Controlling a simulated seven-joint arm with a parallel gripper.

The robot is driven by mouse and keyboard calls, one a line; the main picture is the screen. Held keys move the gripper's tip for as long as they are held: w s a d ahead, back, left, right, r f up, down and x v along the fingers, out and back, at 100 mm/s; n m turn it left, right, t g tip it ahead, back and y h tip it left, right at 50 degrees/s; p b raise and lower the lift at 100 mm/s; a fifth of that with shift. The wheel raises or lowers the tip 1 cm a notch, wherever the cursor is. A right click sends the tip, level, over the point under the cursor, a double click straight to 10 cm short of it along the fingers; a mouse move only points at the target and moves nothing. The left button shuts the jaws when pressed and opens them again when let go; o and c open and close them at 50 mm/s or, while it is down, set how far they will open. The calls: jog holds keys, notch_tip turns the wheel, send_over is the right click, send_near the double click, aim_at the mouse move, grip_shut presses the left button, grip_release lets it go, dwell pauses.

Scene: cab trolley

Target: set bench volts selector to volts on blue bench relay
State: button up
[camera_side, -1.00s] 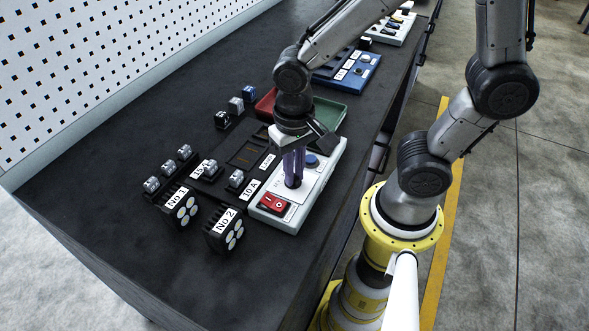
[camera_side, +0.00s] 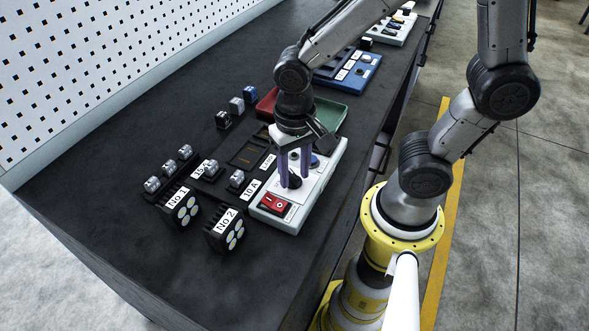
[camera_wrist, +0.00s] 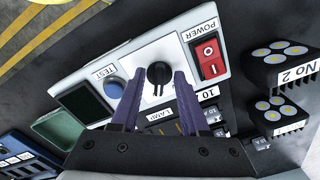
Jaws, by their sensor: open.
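The bench volts selector is a black knob (camera_wrist: 159,74) on a white plate of the light grey bench panel. In the side view the knob (camera_side: 294,182) shows just below my fingers. My gripper (camera_side: 293,170) is open above it, pointing down. In the wrist view its two purple fingers (camera_wrist: 158,80) stand apart, one on each side of the knob; I cannot tell whether either touches it. A small block with a blue face (camera_side: 249,92), possibly the blue bench relay, stands on the dark bench behind and left of the panel.
The panel carries a red POWER rocker (camera_wrist: 208,57), a blue TEST button (camera_wrist: 114,87) and a dark window (camera_wrist: 84,103). Lamp blocks No 1 (camera_side: 182,208) and No 2 (camera_side: 226,232) stand left. Red and green trays (camera_side: 328,112) lie behind. The bench front left is clear.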

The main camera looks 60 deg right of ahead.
aim_at(295, 176)
notch_tip(295, 176, up, 14)
dwell(0.6)
jog(key=shift+f, duration=0.1)
jog(key=s+d+n+t, duration=0.5)
jog(key=d+n, duration=0.1)
jog(key=shift+s+t, duration=0.3)
jog(key=shift+s, duration=0.05)
